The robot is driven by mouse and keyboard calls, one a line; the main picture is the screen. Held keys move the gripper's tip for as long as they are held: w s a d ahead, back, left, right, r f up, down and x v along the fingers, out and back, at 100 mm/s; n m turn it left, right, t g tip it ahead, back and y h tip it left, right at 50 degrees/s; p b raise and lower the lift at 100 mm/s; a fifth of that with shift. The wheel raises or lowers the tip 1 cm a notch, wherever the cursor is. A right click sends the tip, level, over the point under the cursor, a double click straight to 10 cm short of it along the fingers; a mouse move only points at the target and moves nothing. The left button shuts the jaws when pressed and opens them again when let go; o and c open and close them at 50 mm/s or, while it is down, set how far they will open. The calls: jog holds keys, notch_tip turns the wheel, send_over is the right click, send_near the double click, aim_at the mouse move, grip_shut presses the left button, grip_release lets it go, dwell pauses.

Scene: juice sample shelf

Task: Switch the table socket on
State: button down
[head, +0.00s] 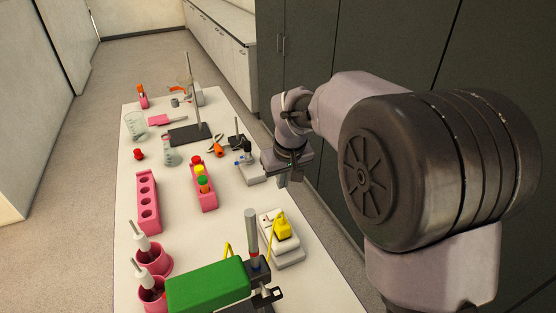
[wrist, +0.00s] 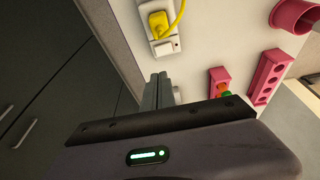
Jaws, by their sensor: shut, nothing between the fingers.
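The table socket (head: 288,247) is a white block near the right edge of the white table, with a yellow plug (head: 283,225) and its yellow cord in it. The wrist view shows the socket (wrist: 166,47) at the top, with the yellow plug (wrist: 159,22) above a white end part bearing a small dark mark. I cannot tell the switch's position. My gripper (head: 283,183) is shut and empty, pointing down above the table's right edge, beyond the socket in the head view. In the wrist view its fingertips (wrist: 161,77) are below the socket and apart from it.
A green box (head: 208,287) and a metal rod (head: 251,232) stand left of the socket. A pink rack with coloured caps (head: 208,200), an empty pink rack (head: 148,203) and a small microscope-like device (head: 249,172) are on the table. Dark cabinets (head: 330,50) line the right.

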jog(key=shift+w+a+f, duration=0.25)
jog(key=shift+w+f, duration=0.1)
jog(key=shift+f, duration=0.05)
jog(key=shift+f, duration=0.1)
jog(key=b, duration=0.4)
send_near(279, 211)
jog(key=x, duration=0.5)
jog(key=shift+w+a, duration=0.15)
jog(key=shift+w, duration=0.2)
jog(key=shift+f, duration=0.75)
jog(key=shift+d+f, duration=0.25)
jog(key=shift+f, duration=0.05)
jog(key=shift+a, duration=0.1)
